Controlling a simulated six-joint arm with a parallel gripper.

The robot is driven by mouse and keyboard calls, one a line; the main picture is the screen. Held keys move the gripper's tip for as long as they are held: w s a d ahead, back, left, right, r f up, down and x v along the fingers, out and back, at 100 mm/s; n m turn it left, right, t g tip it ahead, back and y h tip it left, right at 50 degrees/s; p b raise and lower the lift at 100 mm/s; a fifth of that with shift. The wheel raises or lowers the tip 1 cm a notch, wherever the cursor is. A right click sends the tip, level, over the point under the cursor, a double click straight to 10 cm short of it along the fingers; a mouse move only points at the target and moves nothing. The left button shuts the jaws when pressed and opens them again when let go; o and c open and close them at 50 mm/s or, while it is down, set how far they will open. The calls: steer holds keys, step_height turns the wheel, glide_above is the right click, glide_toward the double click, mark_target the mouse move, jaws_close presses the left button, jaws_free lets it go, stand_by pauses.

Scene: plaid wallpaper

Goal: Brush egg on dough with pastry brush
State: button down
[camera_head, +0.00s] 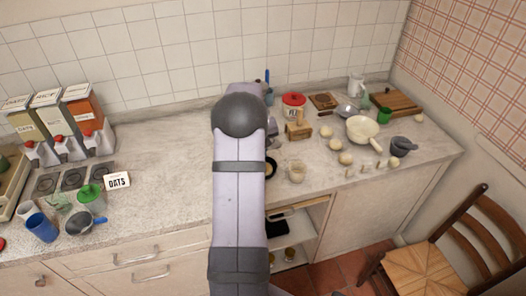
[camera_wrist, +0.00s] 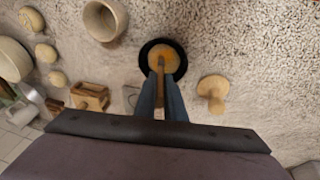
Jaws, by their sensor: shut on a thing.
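In the wrist view my gripper (camera_wrist: 161,78) is shut on a thin brown handle, seemingly the pastry brush (camera_wrist: 160,88). The handle points at a round black dish (camera_wrist: 179,69). A pale tan round (camera_wrist: 157,54) with a small orange patch lies in the dish; I cannot tell whether it is dough or egg, or whether the brush touches it. The brush's bristles are not clear. The black dish also shows in the head view (camera_head: 271,168), partly behind my arm. My gripper is hidden there. Several pale lumps (camera_wrist: 45,52), perhaps dough, lie to the left.
A beige cup (camera_wrist: 105,18) stands near the dish. A small wooden block (camera_wrist: 90,97) and a tan mushroom-shaped piece (camera_wrist: 212,92) lie nearby. A white pan (camera_head: 363,129) and a grey mortar (camera_head: 402,146) stand at right. The counter left of my arm has bare room.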

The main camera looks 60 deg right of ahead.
steer(key=shift+w+a, duration=0.6)
steer(key=shift+d, duration=0.1)
steer(key=shift+s+d, duration=0.8)
steer(key=shift+s, duration=0.1)
steer(key=shift+w+a, duration=0.9)
steer(key=shift+s, duration=0.1)
